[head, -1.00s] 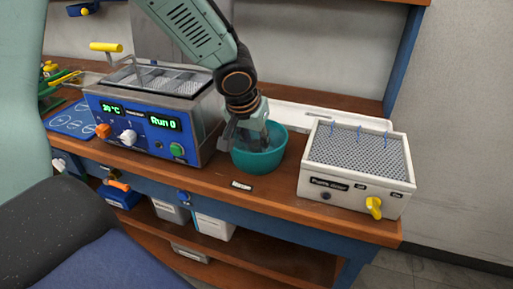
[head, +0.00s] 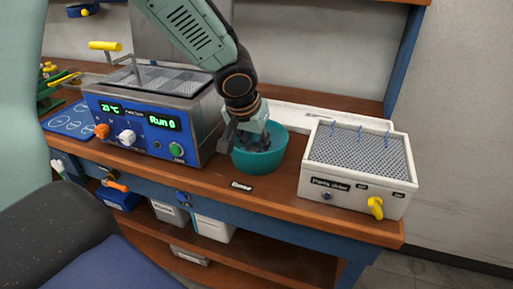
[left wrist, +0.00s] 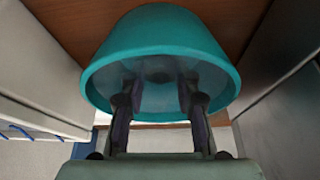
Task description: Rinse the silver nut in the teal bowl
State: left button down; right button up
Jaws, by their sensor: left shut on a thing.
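The teal bowl (head: 258,160) stands on the wooden bench between the blue machine and the white parts dryer. It also fills the upper middle of the left wrist view (left wrist: 160,40). My left gripper (head: 250,137) reaches down into the bowl, with its fingertips inside the rim. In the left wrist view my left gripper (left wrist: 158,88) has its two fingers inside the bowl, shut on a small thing. A dim grey shape between the tips, probably the silver nut, is too dark to make out clearly. My right gripper is not in view.
The blue machine (head: 150,125) with a green display and wire baskets stands close on the bowl's left. The white parts dryer (head: 355,170) with a mesh top and blue hooks stands to its right. A small label (head: 241,186) lies before the bowl at the bench's front edge.

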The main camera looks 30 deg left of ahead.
pick_arm(q)
jog(key=shift+r+p, duration=3.05)
jog(key=shift+r, duration=0.75)
notch_tip(320, 180, up, 4)
jog(key=p, duration=0.3)
send_over(255, 147)
